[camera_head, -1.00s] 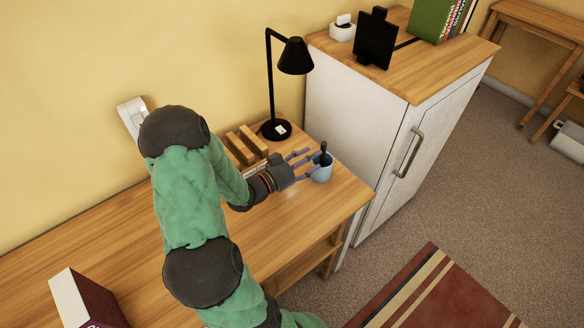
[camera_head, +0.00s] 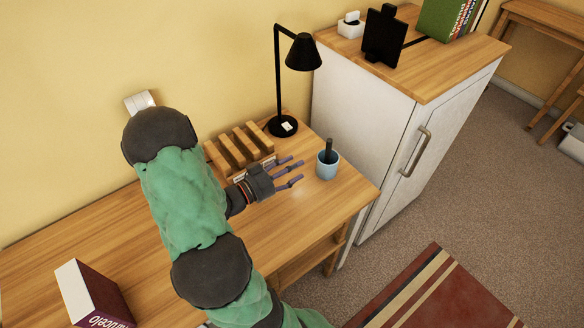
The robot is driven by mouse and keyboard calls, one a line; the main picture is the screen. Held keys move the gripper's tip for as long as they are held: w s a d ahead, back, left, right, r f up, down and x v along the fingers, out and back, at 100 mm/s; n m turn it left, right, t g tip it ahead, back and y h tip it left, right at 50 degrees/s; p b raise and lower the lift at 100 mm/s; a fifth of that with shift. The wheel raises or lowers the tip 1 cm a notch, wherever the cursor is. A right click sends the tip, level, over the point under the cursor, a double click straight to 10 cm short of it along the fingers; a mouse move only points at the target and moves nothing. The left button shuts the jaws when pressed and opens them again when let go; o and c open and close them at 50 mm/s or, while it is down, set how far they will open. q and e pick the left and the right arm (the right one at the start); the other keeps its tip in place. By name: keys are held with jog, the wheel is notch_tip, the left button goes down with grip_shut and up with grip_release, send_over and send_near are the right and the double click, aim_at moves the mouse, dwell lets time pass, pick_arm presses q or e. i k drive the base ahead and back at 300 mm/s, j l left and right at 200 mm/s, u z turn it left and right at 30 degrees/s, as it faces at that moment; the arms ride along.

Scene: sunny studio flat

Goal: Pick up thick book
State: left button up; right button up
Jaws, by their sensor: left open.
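A thick maroon book (camera_head: 102,307) with white lettering on its spine and a pale page block or side face lies on the desk at the lower left, partly cut off by the bottom edge. My left gripper (camera_head: 301,170) is open and empty over the desk, far to the right of this book. Its fingers point right toward a blue cup (camera_head: 327,168), with a gap between. My right gripper is not in view.
A slatted wooden rack (camera_head: 238,147) and black lamp (camera_head: 283,125) stand at the desk's back. A white cabinet (camera_head: 365,125) to the right bears a black stand (camera_head: 383,38) and several upright books (camera_head: 445,18). The desk (camera_head: 85,232) is mostly clear between book and rack.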

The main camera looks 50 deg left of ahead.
aim_at(92, 301)
jog(key=k+l, duration=0.2)
jog(key=l, duration=0.2)
jog(key=k+l, duration=0.2)
jog(key=l, duration=0.2)
jog(key=k+l, duration=0.25)
jog(key=l, duration=0.1)
